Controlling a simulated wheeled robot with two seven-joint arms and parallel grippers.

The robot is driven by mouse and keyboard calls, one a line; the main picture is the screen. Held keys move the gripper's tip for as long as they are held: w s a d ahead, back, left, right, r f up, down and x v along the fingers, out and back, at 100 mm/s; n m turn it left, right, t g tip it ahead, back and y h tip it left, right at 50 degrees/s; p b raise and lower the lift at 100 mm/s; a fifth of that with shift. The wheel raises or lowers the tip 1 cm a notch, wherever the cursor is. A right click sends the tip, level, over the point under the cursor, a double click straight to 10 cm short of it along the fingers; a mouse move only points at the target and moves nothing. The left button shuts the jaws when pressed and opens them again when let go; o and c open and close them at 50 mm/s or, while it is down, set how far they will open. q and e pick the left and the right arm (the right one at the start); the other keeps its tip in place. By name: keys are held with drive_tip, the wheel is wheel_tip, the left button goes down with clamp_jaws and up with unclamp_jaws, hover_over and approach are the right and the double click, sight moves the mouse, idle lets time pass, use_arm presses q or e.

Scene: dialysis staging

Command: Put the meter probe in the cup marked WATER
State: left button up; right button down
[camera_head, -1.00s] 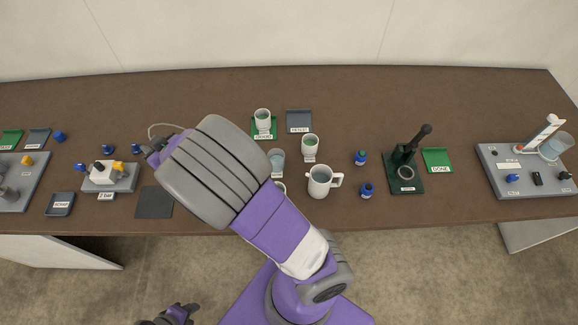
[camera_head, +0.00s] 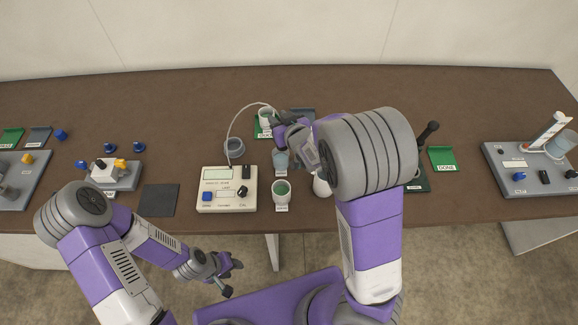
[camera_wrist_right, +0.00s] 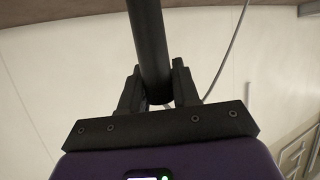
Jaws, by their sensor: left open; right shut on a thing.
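My right gripper (camera_head: 280,128) is shut on the meter probe, a dark rod (camera_wrist_right: 150,45) that fills the wrist view between the fingers. A thin cable loops from the probe area to the white meter (camera_head: 228,190). The gripper is above the table near a white cup (camera_head: 266,115) on a green mat. A clear bluish cup (camera_head: 281,161) stands just below it in the picture, and a labelled cup with green content (camera_head: 282,191) stands beside the meter. The cup labels are too small to read, so I cannot tell which is WATER. My left gripper (camera_head: 231,275) is open and empty, off the table's front edge.
A grey ring-like holder (camera_head: 235,148) stands behind the meter. A white mug (camera_head: 320,187) is mostly hidden by my right arm. A dark stand (camera_head: 420,172) and a green DONE mat (camera_head: 442,158) lie to the right. A dark mat (camera_head: 158,200) is bare at left.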

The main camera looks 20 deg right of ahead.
wheel_tip(320, 180, down, 2)
drive_tip(key=w+n+y+b, duration=0.1)
drive_tip(key=b, duration=0.1)
use_arm(q)
wheel_tip(320, 180, down, 7)
drive_tip(key=b, duration=0.3)
drive_tip(key=shift+r+b, duration=0.2)
drive_tip(key=shift+b, duration=0.1)
use_arm(e)
drive_tip(key=n+y, duration=0.1)
drive_tip(key=y, duration=0.1)
hover_over(281, 161)
drive_tip(key=w, duration=0.4)
wheel_tip(281, 161, down, 10)
drive_tip(key=shift+w+r, duration=0.15)
drive_tip(key=shift+w, duration=0.05)
drive_tip(key=shift+d, duration=0.1)
drive_tip(key=c, duration=0.8)
unclamp_jaws()
use_arm(q)
drive_tip(key=shift+f, duration=0.15)
